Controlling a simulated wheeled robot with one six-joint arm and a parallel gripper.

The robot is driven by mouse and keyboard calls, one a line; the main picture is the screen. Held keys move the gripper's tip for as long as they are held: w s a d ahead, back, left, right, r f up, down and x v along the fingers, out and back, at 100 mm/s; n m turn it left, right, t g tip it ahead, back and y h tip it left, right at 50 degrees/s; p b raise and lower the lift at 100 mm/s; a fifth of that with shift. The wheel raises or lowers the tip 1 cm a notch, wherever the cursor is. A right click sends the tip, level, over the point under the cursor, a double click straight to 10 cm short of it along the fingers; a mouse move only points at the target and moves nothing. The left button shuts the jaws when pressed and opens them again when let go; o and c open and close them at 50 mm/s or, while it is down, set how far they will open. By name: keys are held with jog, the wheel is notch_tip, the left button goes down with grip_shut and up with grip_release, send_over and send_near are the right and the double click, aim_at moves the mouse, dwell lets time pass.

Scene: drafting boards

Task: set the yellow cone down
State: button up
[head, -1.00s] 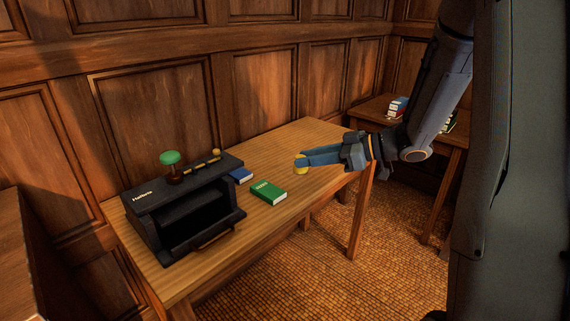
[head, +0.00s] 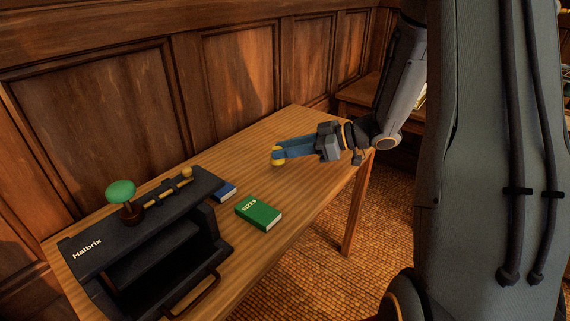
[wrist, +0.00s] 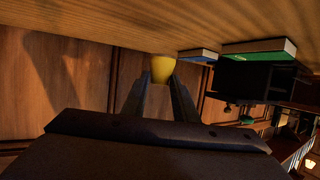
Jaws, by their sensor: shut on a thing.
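The yellow cone (head: 277,156) is held at the tips of my gripper (head: 281,152), over the back right part of the wooden table (head: 315,190). In the wrist view the cone (wrist: 163,69) sits between the two fingertips, close to the table surface. My gripper is shut on it. I cannot tell whether the cone touches the table. Much of the cone is hidden by the fingers in the head view.
A green book (head: 259,213) lies left of and in front of the cone, with a blue book (head: 224,191) beside it. A black Halbrix box (head: 100,255) with a green-topped item (head: 121,192) stands at the left. The table around the cone is clear.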

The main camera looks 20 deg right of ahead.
jog(key=shift+d+f, duration=0.1)
jog(key=shift+f, duration=2.15)
jog(key=shift+f, duration=0.1)
jog(key=o, duration=1.1)
jog(key=shift+c, duration=0.2)
